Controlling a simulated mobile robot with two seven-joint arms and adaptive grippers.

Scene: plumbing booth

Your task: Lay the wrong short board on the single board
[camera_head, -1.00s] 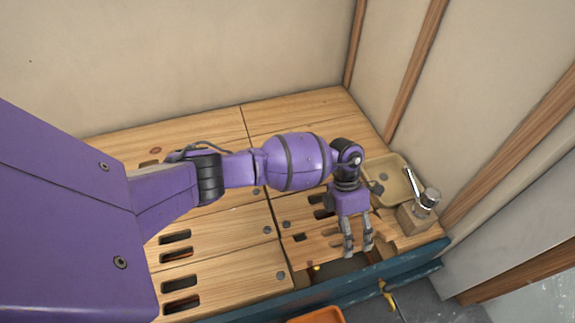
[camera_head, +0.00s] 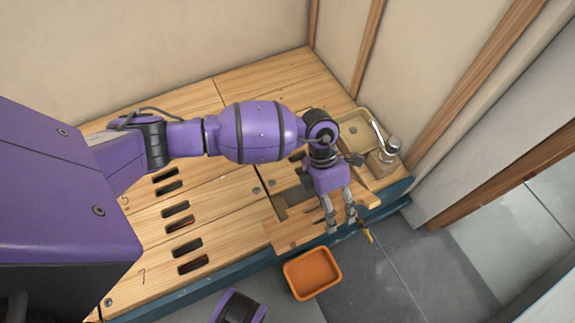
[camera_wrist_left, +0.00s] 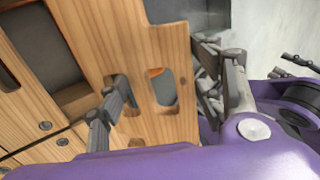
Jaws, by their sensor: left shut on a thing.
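My left gripper (camera_head: 341,229) is shut on a short slotted wooden board (camera_head: 292,232). In the left wrist view the board (camera_wrist_left: 150,50) has one finger through a slot and the other finger beyond its right edge. The board hangs over the front edge of the plank deck, partly beyond it. An opening (camera_head: 296,194) with a dark floor shows behind it. I cannot tell which deck plank is the single board. Small grey fingers and purple arm parts at the right of the wrist view (camera_wrist_left: 290,68) look like my right gripper; their state is unclear.
An orange bin (camera_head: 312,272) stands on the floor in front of the deck. A beige basin (camera_head: 356,134) and a metal tap on a wooden block (camera_head: 382,163) sit at the deck's right end. Slotted planks (camera_head: 160,215) lie to the left. Walls stand behind and right.

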